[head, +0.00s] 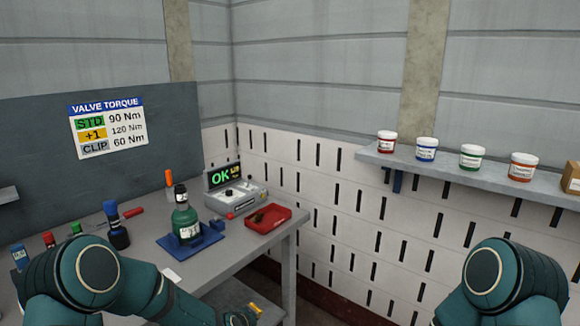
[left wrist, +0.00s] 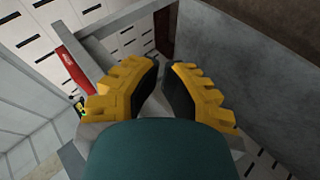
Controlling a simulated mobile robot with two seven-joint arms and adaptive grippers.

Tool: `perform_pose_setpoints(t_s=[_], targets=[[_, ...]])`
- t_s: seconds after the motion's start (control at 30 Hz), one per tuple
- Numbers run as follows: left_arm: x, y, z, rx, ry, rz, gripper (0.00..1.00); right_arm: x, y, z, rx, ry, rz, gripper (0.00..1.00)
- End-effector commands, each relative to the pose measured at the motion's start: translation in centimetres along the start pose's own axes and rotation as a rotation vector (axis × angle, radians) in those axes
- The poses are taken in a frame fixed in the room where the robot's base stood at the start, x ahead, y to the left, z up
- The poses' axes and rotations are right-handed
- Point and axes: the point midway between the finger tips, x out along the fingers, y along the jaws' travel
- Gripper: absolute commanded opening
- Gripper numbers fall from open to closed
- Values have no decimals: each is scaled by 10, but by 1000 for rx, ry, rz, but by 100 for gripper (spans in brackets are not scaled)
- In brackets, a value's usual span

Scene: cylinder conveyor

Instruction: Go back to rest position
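My left arm comes in at the lower left of the head view. Its gripper (head: 257,310) shows only as a bit of yellow low in front of the bench, near its front edge. In the left wrist view, the two yellow fingers (left wrist: 161,68) stand apart with a gap between their dark pads. Nothing is held between them. A teal part of my arm fills the bottom of that view. In the head view my right arm shows as a teal link at the lower right, and its gripper is out of the frame.
A grey workbench (head: 270,246) carries a green valve cylinder (head: 186,222) on a blue base, a tester with an OK display (head: 234,194), a red tray (head: 268,218) and several tools. A wall shelf (head: 455,170) with several jars is at the right.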

Motion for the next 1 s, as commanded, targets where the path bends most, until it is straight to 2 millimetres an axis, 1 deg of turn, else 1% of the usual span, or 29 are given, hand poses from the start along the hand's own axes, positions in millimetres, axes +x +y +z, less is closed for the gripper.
perform_pose_setpoints(t_s=[0.03, 0.13, 0.17, 0.2, 0.27, 0.3, 0.4, 0.5, 0.6, 0.7, 1.0], targets=[[-2, -32, 25, 63, -59, -43, 0, 10, 4, 1, -1, 0, 0, 47], [-16, -83, 69, 197, -184, -112, 0, 20, 7, 2, -2, 1, 0, 47], [-22, -99, 81, 235, -223, -131, 0, 22, 8, 2, -3, 1, 0, 47], [-31, -118, 98, 286, -277, -154, 0, 26, 10, 2, -3, 1, 0, 47], [-46, -146, 121, 354, -356, -183, 0, 32, 12, 3, -4, 1, -1, 47], [-57, -163, 135, 396, -408, -199, 0, 35, 13, 3, -5, 1, -1, 47], [-82, -196, 164, 482, -520, -227, 0, 42, 15, 4, -6, 1, -1, 47], [-102, -217, 182, 538, -599, -239, 0, 46, 17, 4, -7, 1, -1, 47], [-114, -228, 191, 568, -644, -244, 0, 47, 18, 4, -7, 1, -1, 47], [-118, -231, 194, 579, -658, -245, 0, 47, 18, 4, -7, 1, -1, 47], [-118, -230, 194, 577, -656, -245, 0, 47, 17, 4, -7, 1, -1, 47]])
